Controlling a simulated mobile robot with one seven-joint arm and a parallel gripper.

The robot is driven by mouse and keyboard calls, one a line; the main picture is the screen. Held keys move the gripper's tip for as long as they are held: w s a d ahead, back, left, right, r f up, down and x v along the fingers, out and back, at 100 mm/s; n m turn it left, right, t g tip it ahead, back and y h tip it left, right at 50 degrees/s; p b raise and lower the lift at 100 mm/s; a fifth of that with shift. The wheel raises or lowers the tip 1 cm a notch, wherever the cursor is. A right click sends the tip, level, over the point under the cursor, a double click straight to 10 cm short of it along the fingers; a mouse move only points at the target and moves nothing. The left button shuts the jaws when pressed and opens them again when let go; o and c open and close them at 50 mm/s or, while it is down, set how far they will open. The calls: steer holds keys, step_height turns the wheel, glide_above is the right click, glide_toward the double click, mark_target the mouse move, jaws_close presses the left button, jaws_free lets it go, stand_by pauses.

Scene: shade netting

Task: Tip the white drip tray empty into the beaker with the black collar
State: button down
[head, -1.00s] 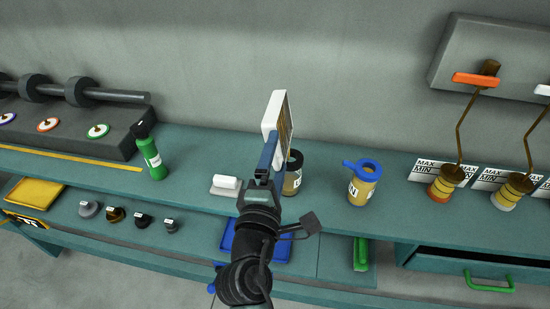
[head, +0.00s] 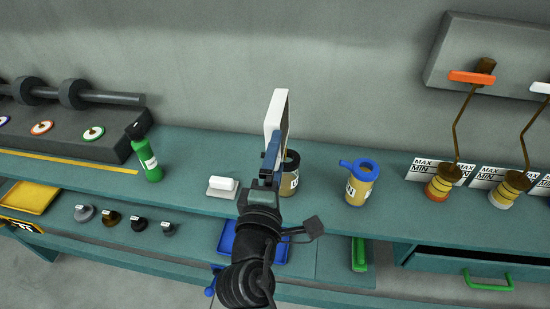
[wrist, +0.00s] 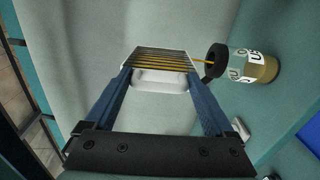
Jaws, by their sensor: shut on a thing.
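My gripper (head: 271,160) is shut on the white drip tray (head: 275,112) and holds it steeply tilted above the bench. In the wrist view the tray (wrist: 160,80) sits between the two blue fingers (wrist: 161,74), its dark slatted top at the far end. A thin amber stream runs from the tray's edge to the mouth of the beaker with the black collar (wrist: 262,68). In the head view this beaker (head: 290,184) stands upright on the bench just right of my gripper, partly hidden by it. How much liquid is left in the tray is hidden.
A blue-collared beaker (head: 361,185) with a spout stands to the right. A green bottle (head: 147,155) and a white block (head: 222,187) are to the left. Gauges with MAX/MIN cards (head: 437,172) stand further right. A blue tray (head: 272,243) lies on the lower shelf.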

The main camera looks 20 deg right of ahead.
steer(key=shift+s+d+r+m+b, duration=0.1)
steer(key=shift+s+d+m+b, duration=0.2)
steer(key=shift+m, duration=0.45)
steer(key=shift+s+d+m+b, duration=0.1)
steer(key=shift+d+m+b, duration=0.25)
steer(key=shift+m, duration=0.4)
stand_by(0.8)
steer(key=shift+a, duration=0.1)
stand_by(3.4)
